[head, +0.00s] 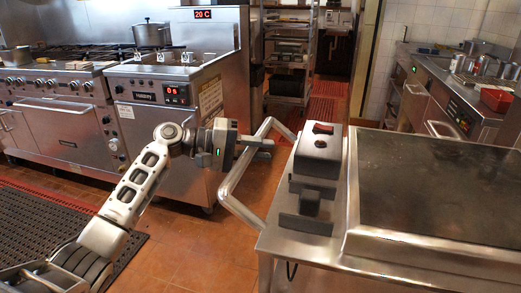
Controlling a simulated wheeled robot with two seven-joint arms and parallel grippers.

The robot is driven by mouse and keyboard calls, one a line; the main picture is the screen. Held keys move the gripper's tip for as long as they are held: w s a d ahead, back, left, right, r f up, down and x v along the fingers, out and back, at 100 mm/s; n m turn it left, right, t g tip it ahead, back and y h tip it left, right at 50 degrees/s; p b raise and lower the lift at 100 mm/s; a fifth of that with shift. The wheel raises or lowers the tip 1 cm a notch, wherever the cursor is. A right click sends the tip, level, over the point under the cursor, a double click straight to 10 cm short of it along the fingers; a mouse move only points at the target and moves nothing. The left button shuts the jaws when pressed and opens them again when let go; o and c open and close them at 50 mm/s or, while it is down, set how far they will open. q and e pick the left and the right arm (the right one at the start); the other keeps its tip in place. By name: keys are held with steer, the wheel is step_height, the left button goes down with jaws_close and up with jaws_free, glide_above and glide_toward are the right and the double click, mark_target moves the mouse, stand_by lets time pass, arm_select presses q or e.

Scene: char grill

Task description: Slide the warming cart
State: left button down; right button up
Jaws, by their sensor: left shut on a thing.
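The warming cart (390,262) is a stainless steel cart at the right, with a dark flat top panel (440,185) and a black control box (318,158) on its left end. A bent metal push handle (239,186) sticks out from its left side. My left gripper (262,148) comes in from the left and is shut on the handle near its upper bend. The fingers partly cover the handle there. My right gripper is not in view. The cart's lower part is mostly cut off by the frame.
A fryer (180,90) with a red display and a range with an oven (65,130) stand at the left. A wire rack (288,60) stands at the back. A counter (450,85) with a red container is at the far right. Tiled floor (190,250) is clear left of the cart.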

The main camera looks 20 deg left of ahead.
arm_select(q)
steer(key=c, duration=1.3)
jaws_free()
steer(key=shift+a, duration=0.3)
steer(key=shift+o, duration=0.2)
steer(key=v, duration=1.6)
steer(key=shift+b, duration=0.35)
steer(key=shift+r, duration=0.1)
